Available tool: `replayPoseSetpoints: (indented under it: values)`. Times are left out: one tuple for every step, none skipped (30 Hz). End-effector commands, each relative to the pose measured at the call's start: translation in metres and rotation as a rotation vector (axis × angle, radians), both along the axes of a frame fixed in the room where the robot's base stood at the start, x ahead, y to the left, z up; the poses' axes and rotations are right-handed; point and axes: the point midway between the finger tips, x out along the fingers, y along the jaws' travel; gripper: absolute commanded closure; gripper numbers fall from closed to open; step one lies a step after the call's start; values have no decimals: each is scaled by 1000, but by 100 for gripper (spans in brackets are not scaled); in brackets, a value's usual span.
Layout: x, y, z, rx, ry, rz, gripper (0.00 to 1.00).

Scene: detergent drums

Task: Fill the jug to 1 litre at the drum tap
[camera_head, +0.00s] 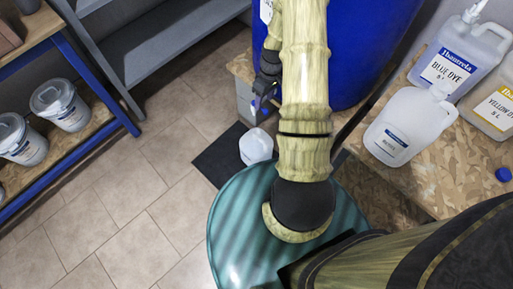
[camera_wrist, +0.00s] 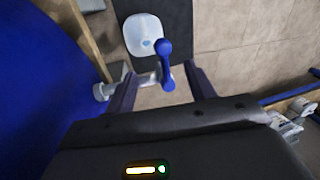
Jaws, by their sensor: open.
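The large blue drum (camera_head: 352,50) stands at the top of the head view and fills the left of the wrist view (camera_wrist: 45,75). Its tap has a blue lever (camera_wrist: 165,68) and a pale body (camera_wrist: 103,91) against the drum. My gripper (camera_wrist: 161,74) is open, with one finger on each side of the lever; I cannot tell whether either touches it. In the head view my gripper (camera_head: 269,68) is partly hidden by my arm. The white jug (camera_head: 256,146) stands below the tap; the wrist view shows it from above (camera_wrist: 143,34). Its fill level is unreadable.
A dark mat (camera_head: 216,160) lies under the jug on the tiled floor. Tubs (camera_head: 60,105) stand on shelving at left.

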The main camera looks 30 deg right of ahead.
Motion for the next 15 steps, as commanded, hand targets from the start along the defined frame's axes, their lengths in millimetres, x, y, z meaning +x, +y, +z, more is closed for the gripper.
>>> replayPoseSetpoints:
  values:
    - [1, -1, 5, -1, -1, 0, 45]
    - [1, -1, 6, -1, -1, 0, 45]
    - [1, -2, 8, -1, -1, 0, 45]
    - [1, -2, 9, -1, -1, 0, 45]
    - [1, -2, 11, -1, -1, -1, 45]
    - [2, -3, 13, -1, -1, -1, 45]
    - [2, -3, 14, -1, -1, -1, 45]
    - [2, -3, 15, 0, -2, -1, 45]
    - [2, -4, 17, 0, -2, -1, 45]
    - [2, -4, 19, 0, -2, -1, 45]
    - [3, -4, 20, 0, -2, -1, 45]
    - [3, -5, 22, 0, -2, -1, 45]
    - [3, -5, 23, 0, -2, -1, 45]
    - [3, -6, 25, 0, -2, -2, 45]
    - [3, -6, 26, -1, -1, -2, 45]
